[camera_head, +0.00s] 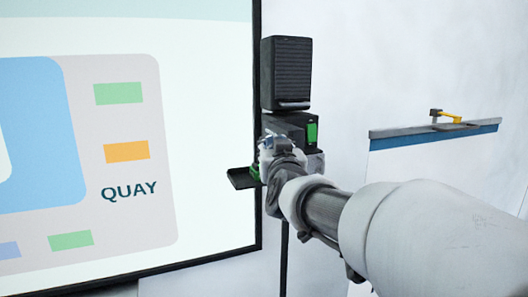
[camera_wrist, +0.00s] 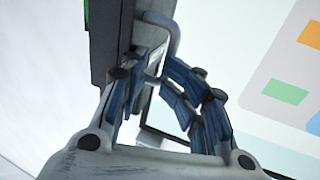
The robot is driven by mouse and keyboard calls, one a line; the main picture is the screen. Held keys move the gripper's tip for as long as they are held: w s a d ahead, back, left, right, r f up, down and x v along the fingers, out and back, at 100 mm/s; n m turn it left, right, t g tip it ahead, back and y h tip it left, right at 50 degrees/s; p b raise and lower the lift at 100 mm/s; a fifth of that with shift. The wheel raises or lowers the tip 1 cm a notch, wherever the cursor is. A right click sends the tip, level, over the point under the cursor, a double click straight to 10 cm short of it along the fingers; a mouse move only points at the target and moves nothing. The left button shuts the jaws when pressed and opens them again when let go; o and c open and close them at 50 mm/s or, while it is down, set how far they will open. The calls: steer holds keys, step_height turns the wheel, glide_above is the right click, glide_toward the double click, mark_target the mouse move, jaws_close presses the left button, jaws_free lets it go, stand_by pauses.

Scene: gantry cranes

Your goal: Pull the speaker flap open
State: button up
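A black ribbed speaker unit (camera_head: 286,70) hangs beside the big screen's right edge in the head view, with a pale bar along its lower front. My gripper (camera_head: 270,150) is below it, in front of a dark box with a green side panel (camera_head: 312,132). In the wrist view, a grey bent handle (camera_wrist: 174,38) stands out from a grey-faced dark box (camera_wrist: 122,30). My gripper (camera_wrist: 155,70) has its blue-padded fingers apart, with the handle's end between or just behind their tips. Contact is unclear. I cannot tell which panel is the flap.
The screen (camera_head: 130,140) marked QUAY fills the left side. A dark ledge (camera_head: 243,178) juts out left of my gripper. The wall above my arm is clear.

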steer(key=s+a+p, duration=0.8)
steer(key=s+a, duration=0.4)
steer(key=a, duration=0.3)
steer(key=shift+f+p, duration=0.25)
steer(key=shift+p, duration=0.05)
stand_by(1.1)
stand_by(0.4)
steer(key=s+d, duration=0.2)
steer(key=s, duration=0.9)
steer(key=shift+s, duration=0.35)
steer(key=shift+f, duration=0.1)
